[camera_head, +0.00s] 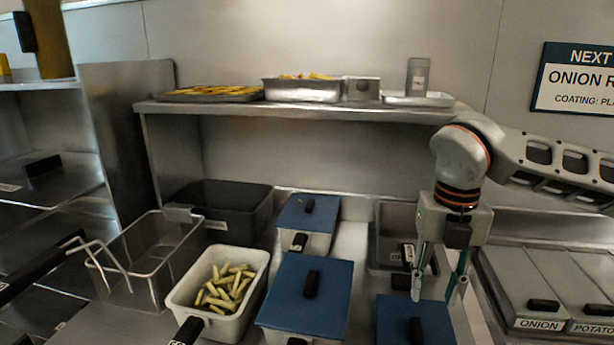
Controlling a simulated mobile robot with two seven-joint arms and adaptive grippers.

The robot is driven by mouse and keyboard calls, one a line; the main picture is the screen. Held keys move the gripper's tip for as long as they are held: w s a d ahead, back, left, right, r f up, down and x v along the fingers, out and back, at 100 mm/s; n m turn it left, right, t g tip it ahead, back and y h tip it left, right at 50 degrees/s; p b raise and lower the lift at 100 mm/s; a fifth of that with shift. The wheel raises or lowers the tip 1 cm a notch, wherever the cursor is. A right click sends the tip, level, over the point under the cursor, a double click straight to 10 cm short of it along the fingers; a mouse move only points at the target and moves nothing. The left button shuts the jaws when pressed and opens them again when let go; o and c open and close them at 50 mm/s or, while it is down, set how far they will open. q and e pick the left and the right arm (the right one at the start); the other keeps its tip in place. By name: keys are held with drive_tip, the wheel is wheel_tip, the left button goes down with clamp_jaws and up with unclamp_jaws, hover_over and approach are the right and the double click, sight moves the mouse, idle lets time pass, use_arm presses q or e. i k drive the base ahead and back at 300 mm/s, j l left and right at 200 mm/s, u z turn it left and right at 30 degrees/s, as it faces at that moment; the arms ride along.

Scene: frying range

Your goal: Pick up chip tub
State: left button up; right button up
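A white tub of cut chips (176,296) stands open on the counter at lower centre-left, with a black handle at its front. The pale yellow chips (228,286) lie loose inside. My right gripper (437,292) points down, its two fingers spread apart with nothing between them. It is to the right of the chip tub, over or just behind a blue-lidded tub (388,318); I cannot tell whether it touches that lid. My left gripper is not in view.
A wire fry basket (150,262) stands left of the chip tub. A black bin (232,208) is behind. Blue-lidded tubs (330,285) (308,212) stand to its right. A grey container (386,235) is behind my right gripper. A shelf (220,107) holding trays runs above.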

sight(219, 297)
drive_tip(key=k, duration=0.9)
